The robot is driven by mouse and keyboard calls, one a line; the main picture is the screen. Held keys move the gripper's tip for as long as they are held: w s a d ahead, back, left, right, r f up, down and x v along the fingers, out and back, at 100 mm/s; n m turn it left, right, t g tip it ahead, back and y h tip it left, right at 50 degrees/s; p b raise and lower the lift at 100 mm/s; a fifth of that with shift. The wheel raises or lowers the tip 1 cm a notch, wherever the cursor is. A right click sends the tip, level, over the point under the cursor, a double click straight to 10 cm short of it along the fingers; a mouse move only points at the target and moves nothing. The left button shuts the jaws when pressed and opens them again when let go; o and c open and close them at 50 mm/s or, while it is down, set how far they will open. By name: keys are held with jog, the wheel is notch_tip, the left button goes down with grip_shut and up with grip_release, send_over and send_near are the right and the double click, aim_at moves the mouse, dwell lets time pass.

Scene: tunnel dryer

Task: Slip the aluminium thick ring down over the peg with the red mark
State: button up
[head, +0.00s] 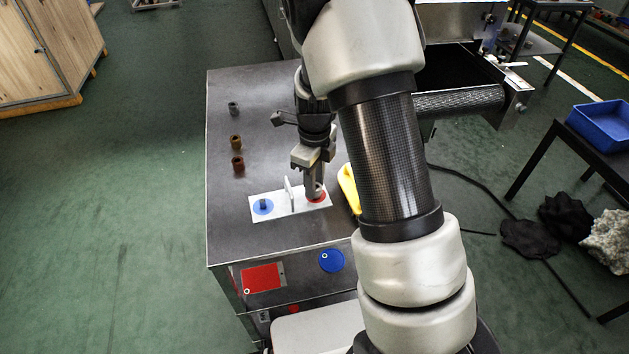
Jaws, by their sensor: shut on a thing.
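A white plate (277,213) lies near the front of the dark cabinet top. It has a red mark (323,199) on its right and a blue mark with a dark peg (263,205) on its left, with a thin upright white divider (290,192) between them. My gripper (314,189) points down, right over the red mark, shut on the aluminium thick ring, which shows only as a small grey shape between the fingertips. The peg at the red mark is hidden by the gripper and ring. I cannot tell whether the ring is around the peg or above it.
A grey piece (233,108), a brown piece (235,142) and a dark red piece (238,164) stand along the left of the cabinet top (260,95). A yellow object (348,189) lies right of the plate, partly behind my arm.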

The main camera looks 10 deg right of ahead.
jog(key=shift+f, duration=0.2)
jog(key=o, duration=1.1)
jog(key=shift+r, duration=0.15)
notch_tip(320, 180, up, 17)
jog(key=p, duration=0.3)
jog(key=shift+r+p, duration=0.1)
jog(key=shift+p, duration=0.3)
